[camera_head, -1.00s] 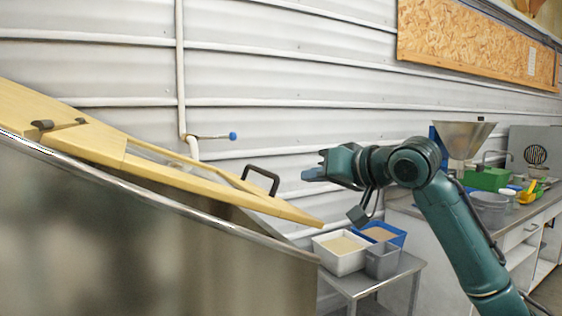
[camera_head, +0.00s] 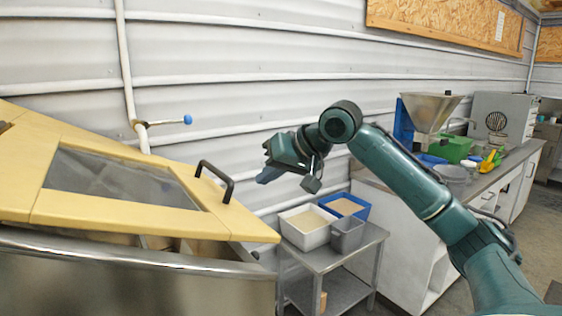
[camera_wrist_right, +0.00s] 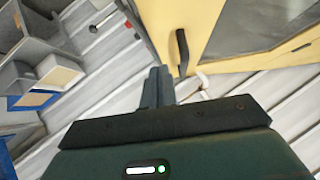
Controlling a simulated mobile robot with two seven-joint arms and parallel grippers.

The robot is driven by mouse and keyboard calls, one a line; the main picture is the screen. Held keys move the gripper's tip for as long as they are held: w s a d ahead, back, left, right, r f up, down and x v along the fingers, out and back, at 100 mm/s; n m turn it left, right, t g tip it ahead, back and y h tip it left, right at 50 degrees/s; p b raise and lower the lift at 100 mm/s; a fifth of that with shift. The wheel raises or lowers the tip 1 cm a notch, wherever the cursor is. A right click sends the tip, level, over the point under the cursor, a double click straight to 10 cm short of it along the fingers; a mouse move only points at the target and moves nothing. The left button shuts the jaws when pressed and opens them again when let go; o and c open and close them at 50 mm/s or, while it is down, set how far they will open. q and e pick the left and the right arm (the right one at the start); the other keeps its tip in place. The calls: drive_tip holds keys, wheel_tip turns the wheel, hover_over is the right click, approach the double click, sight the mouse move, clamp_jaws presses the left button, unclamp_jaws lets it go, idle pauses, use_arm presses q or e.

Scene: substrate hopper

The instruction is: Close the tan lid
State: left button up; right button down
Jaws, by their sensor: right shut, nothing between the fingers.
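The tan lid (camera_head: 110,208) has a dark window and a black handle (camera_head: 216,181) near its right edge. It lies tilted over the steel hopper (camera_head: 150,285), and a gap shows between its front right edge and the hopper's rim. My right gripper (camera_head: 265,165) is shut and empty, to the right of the handle and apart from it. In the right wrist view the gripper's fingers (camera_wrist_right: 157,88) are together, beside the black handle (camera_wrist_right: 182,52) and the tan lid (camera_wrist_right: 215,25). My left gripper is not in view.
A small steel table (camera_head: 325,262) right of the hopper holds a white bin (camera_head: 304,238), a blue bin (camera_head: 358,205) and a grey bin (camera_head: 347,234). A pipe with a blue-knobbed valve (camera_head: 187,119) runs up the wall behind. A counter (camera_head: 480,185) stands at the right.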

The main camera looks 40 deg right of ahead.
sight(242, 207)
drive_tip(key=f, duration=0.1)
drive_tip(key=w+a+f, duration=0.1)
drive_tip(key=f, duration=0.1)
drive_tip(key=w+a+f, duration=0.1)
drive_tip(key=shift+w+f, duration=0.1)
drive_tip(key=shift+f, duration=0.2)
drive_tip(key=shift+a+f+p, duration=0.2)
drive_tip(key=shift+f+p, duration=0.1)
drive_tip(key=shift+f, duration=0.15)
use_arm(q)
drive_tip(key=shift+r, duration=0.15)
